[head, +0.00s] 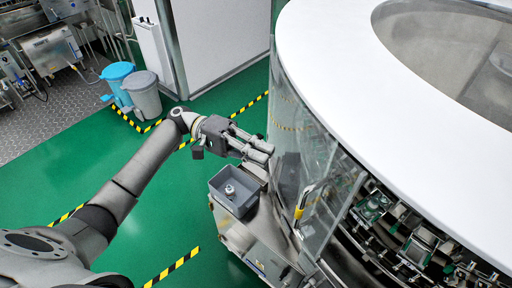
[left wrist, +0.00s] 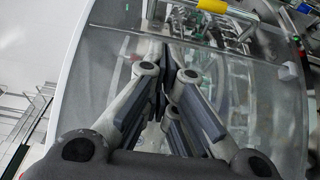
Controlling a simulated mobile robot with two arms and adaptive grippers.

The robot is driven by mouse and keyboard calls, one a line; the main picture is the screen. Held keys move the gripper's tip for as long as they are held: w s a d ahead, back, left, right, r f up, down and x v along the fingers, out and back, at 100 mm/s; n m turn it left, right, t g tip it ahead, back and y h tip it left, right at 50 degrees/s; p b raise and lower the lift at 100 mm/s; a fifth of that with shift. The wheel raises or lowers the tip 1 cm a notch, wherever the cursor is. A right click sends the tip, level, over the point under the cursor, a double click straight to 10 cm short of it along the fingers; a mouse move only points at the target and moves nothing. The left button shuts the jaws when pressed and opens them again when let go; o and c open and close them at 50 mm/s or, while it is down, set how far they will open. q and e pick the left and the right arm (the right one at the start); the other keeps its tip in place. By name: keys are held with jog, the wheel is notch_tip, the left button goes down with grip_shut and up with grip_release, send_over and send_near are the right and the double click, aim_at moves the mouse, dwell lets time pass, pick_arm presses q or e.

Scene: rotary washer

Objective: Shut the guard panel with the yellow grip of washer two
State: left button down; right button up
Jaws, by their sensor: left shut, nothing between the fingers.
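The washer (head: 345,95) is a large round machine with a white top ring and clear curved sides. Its clear guard panel (head: 320,170) carries a yellow grip (head: 299,212) near its lower part. Right of the panel the inner clamps (head: 420,240) appear uncovered. My left gripper (head: 268,150) is shut and empty, close to the clear side, up and left of the grip. I cannot tell whether it touches the panel. In the left wrist view the shut fingers (left wrist: 168,78) lie before the clear panel (left wrist: 265,95), with the yellow grip (left wrist: 212,6) at the top edge. My right gripper is out of view.
A grey bin (head: 232,190) with a small metal part stands on a steel ledge below my left gripper. Blue (head: 117,75) and grey (head: 143,92) buckets stand farther back. A white cabinet (head: 222,40) is behind. Green floor (head: 180,220) with striped tape is open at left.

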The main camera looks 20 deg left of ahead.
pick_arm(q)
jog(key=s+d+p, duration=0.4)
jog(key=d, duration=0.4)
jog(key=shift+d, duration=0.25)
jog(key=shift+s, duration=0.1)
